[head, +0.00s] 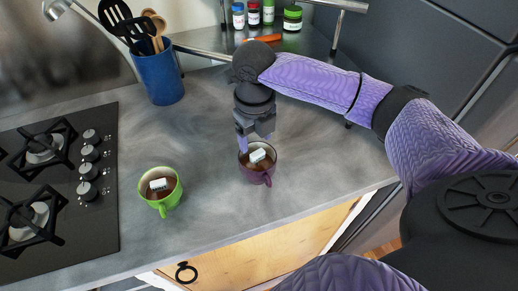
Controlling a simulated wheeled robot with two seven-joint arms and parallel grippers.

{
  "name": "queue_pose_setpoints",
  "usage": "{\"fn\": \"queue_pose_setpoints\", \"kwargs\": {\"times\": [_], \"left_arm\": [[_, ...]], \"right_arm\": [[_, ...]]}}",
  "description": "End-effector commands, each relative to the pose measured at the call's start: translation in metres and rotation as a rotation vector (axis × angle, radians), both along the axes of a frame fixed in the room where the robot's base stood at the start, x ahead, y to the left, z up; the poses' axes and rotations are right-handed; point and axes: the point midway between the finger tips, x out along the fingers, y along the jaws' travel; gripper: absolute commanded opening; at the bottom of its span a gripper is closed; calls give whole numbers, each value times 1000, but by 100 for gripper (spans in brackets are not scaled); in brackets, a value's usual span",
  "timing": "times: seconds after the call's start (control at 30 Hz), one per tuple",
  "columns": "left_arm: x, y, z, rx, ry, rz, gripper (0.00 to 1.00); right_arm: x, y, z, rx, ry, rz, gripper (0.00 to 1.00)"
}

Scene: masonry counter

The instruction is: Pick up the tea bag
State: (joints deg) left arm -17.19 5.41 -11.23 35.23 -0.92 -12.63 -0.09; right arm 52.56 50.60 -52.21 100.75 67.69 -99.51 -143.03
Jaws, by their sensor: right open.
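A purple mug (262,175) with brown liquid stands near the middle of the counter. A small white block-like thing, which looks like the tea bag (257,156), shows at the liquid's surface inside it. A green mug (164,206) to the left also holds brown liquid and a similar white piece (158,184). My right gripper (255,142) points down at the purple mug's far rim, just behind the white piece. Its jaws are open and apart from the piece as far as I can tell. My left gripper is not in view.
A black gas hob (108,225) with knobs lies at the left. A blue utensil holder (159,78) stands at the back left. Several jars (292,19) stand on a shelf at the back. The counter (215,150) between the mugs is clear.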

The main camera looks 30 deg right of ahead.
Motion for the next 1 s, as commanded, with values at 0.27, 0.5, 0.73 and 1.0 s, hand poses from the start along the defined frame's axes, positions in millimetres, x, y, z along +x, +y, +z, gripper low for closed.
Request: {"fn": "queue_pose_setpoints", "kwargs": {"times": [0.27, 0.5, 0.73, 1.0], "left_arm": [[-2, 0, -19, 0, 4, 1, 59], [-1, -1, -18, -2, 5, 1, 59], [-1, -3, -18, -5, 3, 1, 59], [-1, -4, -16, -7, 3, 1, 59]], "right_arm": [[-1, -3, -59, 0, 0, -2, 68], [0, -4, -61, -2, -4, -1, 68], [0, -4, -61, -2, -4, -1, 26], [0, -4, -56, -1, -6, -1, 26]]}}
